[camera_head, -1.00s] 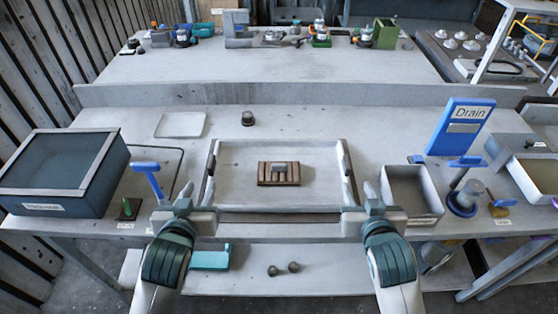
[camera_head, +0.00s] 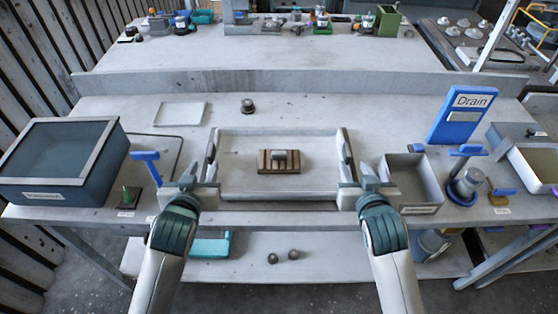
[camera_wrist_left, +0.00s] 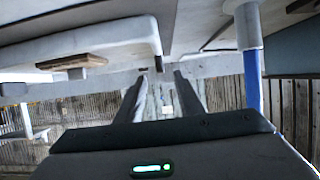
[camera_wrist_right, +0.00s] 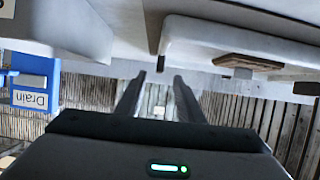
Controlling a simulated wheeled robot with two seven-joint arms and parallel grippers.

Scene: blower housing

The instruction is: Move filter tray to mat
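A pale, shallow rectangular tray (camera_head: 240,191), which looks like the filter tray, lies at the middle of the bench with dark bars along its sides. A brown slatted block (camera_head: 264,168) with a grey top sits in it. My left gripper (camera_head: 188,178) is at its front left corner, and my right gripper (camera_head: 368,178) is at its front right corner. Both grippers look open and empty, with a gap between the fingers in the left wrist view (camera_wrist_left: 160,78) and right wrist view (camera_wrist_right: 159,77). A thin light grey rectangle (camera_head: 180,113) lies behind left; whether it is the mat is unclear.
A dark bin (camera_head: 55,160) and a blue T-handled piece (camera_head: 146,165) stand left. A grey open box (camera_head: 412,178), a blue Drain sign (camera_head: 462,115) and a blue-based canister (camera_head: 466,185) stand right. A small dark knob (camera_head: 247,106) lies behind the tray.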

